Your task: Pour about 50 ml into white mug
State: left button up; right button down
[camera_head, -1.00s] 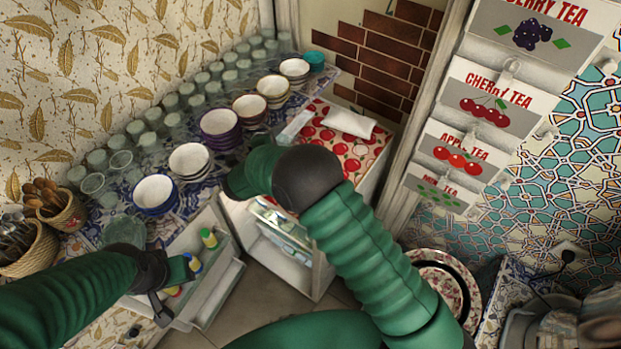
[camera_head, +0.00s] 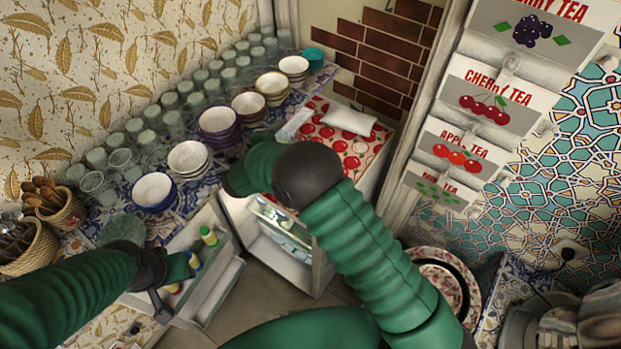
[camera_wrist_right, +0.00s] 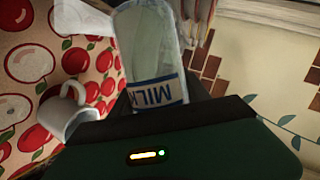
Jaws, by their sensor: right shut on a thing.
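In the right wrist view, my right gripper (camera_wrist_right: 160,108) is shut on a clear bottle (camera_wrist_right: 147,50) with a white and blue MILK label. The label's letters appear upside down in that view. In the head view, my right gripper (camera_head: 258,150) is mostly hidden behind my green forearm near the cherry-covered counter, and I cannot make out the mug. My left gripper (camera_head: 162,300) is low at the left, by the open drawer; its jaw state is unclear.
The cherry cloth (camera_head: 372,150) bears a white packet (camera_head: 350,122). Stacked bowls (camera_head: 190,158) and rows of glasses (camera_head: 150,140) fill the shelf at left. An open drawer (camera_head: 215,290) and a small open cabinet (camera_head: 290,240) are below. Tea boxes (camera_head: 490,105) hang at right.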

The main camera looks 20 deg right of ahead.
jog(key=shift+a+r, duration=0.1)
jog(key=shift+a, duration=0.05)
dwell(0.4)
jog(key=n+p, duration=0.1)
jog(key=p, duration=0.1)
jog(key=g+p, duration=0.1)
jog(key=p, duration=0.1)
jog(key=shift+s+d+r+n+h, duration=0.2)
jog(key=shift+r+n+h, duration=0.2)
notch_tip(320, 180, down, 8)
jog(key=n+g+b, duration=0.1)
jog(key=n+b, duration=0.1)
jog(key=b, duration=0.3)
notch_tip(320, 180, up, 8)
jog(key=n+g+h+p, duration=0.2)
jog(key=n+h, duration=0.1)
jog(key=shift+w+f, duration=0.1)
jog(key=shift+f, duration=0.1)
jog(key=shift+w+a+r+n+b, duration=0.1)
jog(key=shift+w+r+n+b, duration=0.25)
jog(key=shift+n, duration=0.35)
jog(key=shift+r+h, duration=0.25)
jog(key=shift+h, duration=0.05)
jog(key=shift+s+r, duration=0.1)
jog(key=shift+s, duration=0.05)
